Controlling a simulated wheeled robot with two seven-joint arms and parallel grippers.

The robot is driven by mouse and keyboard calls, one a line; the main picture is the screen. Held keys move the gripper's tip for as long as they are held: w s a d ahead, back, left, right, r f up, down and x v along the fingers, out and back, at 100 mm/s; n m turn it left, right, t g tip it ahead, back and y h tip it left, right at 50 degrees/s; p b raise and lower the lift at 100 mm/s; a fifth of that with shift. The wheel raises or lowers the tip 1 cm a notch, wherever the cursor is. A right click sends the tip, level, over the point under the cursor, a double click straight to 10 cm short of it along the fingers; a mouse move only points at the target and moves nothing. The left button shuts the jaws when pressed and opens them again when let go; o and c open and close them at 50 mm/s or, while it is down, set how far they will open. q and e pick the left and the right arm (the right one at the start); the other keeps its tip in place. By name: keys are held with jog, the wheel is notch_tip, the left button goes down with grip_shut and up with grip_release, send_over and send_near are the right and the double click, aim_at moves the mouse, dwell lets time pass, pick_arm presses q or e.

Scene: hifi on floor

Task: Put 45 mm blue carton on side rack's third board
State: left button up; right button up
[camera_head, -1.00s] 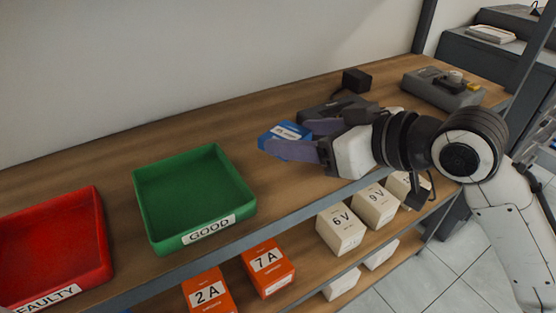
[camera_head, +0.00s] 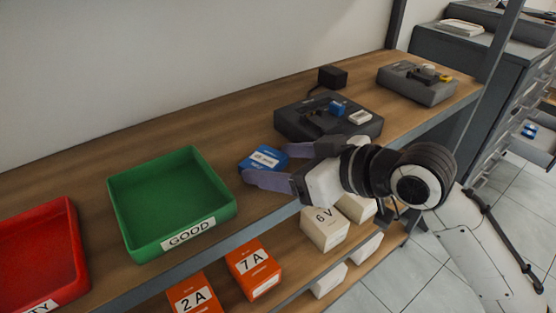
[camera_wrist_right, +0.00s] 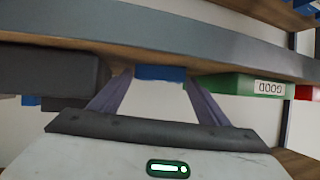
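The blue carton (camera_head: 262,158), with a white label, is at the front part of the wooden bench top, just right of the green tray. My right gripper (camera_head: 268,166) has its purple fingers on both sides of it. In the right wrist view, which is upside down, the carton (camera_wrist_right: 161,73) fills the gap between the fingertips. I cannot tell whether it is clear of the board. The side rack (camera_head: 524,120) is partly visible at the right edge, with small blue items on one board; its third board cannot be singled out. My left gripper is not in view.
The green GOOD tray (camera_head: 122,212) and red FAULTY tray (camera_head: 80,262) stand at left. A dark device (camera_head: 290,122) with a small blue block (camera_head: 338,107) is behind my gripper. Orange and white boxes sit on the shelf below. A grey cabinet (camera_head: 450,75) stands at right.

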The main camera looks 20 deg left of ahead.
jog(key=shift+r, duration=0.2)
jog(key=v, duration=1.2)
jog(key=shift+f, duration=0.1)
